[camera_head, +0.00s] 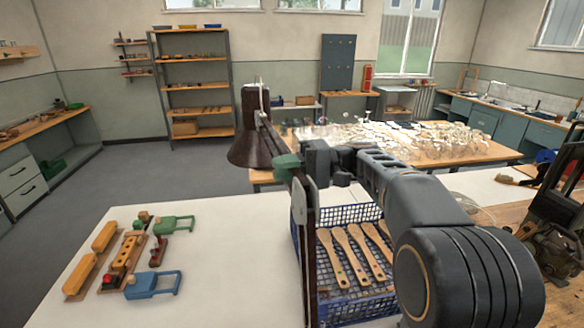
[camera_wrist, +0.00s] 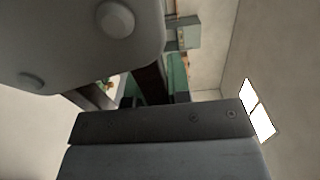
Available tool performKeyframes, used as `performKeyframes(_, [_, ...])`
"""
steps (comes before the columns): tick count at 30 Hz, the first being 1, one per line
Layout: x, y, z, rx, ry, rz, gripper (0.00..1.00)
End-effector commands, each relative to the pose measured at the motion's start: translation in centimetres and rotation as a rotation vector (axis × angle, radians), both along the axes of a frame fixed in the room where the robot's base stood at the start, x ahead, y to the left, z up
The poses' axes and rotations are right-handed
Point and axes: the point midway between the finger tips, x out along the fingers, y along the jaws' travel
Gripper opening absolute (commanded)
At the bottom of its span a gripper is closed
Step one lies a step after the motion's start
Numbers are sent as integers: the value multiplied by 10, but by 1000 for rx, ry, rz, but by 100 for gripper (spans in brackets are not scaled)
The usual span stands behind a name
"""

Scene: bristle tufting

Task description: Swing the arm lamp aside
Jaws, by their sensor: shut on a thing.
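The arm lamp has a dark brown shade (camera_head: 247,130), and its thin dark arm slopes down to the right toward an upright grey bar above the front table. A green part (camera_head: 287,166) sits at the lamp's arm. My gripper (camera_head: 299,163) is shut on the lamp near this green part; my wrist hides the exact contact. In the wrist view a dark brown bar (camera_wrist: 150,82) and a green part (camera_wrist: 178,76) show beyond my gripper's grey body. The fingertips are largely hidden there.
Orange blocks (camera_head: 104,236), a green clamp (camera_head: 174,225) and a blue clamp (camera_head: 152,285) lie on the white tabletop (camera_head: 220,275) at left. A cluttered table (camera_head: 440,160) stands behind.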

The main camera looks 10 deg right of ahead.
Motion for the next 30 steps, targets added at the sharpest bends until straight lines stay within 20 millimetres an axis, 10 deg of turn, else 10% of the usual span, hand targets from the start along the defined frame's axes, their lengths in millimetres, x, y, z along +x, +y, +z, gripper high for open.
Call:
performKeyframes(14, [-1, 3, 0, 0, -1, 18, 0])
performKeyframes(15, [-1, 3, 0, 0, -1, 18, 20])
performKeyframes(22, [-1, 3, 0, 0, 0, 17, 42])
performKeyframes(30, [-1, 3, 0, 0, 0, 16, 44])
